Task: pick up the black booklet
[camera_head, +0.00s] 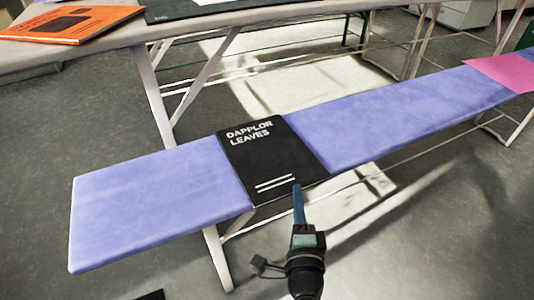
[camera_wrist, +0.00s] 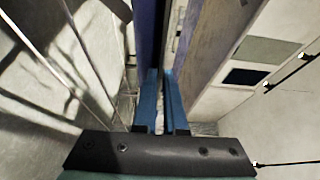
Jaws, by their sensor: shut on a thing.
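The black booklet (camera_head: 265,165) lies flat across the blue bench (camera_head: 150,205), its white title "DAPPLOR LEAVES" facing up. Its near edge is at the bench's front edge. My gripper (camera_head: 297,188) reaches in from the front, its blue fingers at the booklet's near edge, right of the middle. In the wrist view my gripper (camera_wrist: 162,72) has its two blue fingers close together on the thin dark edge of the booklet. The exact contact is hard to see there.
A pink sheet (camera_head: 505,72) lies at the bench's right end. Behind, a pale table (camera_head: 110,50) carries an orange booklet (camera_head: 70,24) and a dark flat item (camera_head: 210,8). Metal legs (camera_head: 160,100) stand beneath. The bench is bare on both sides of the black booklet.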

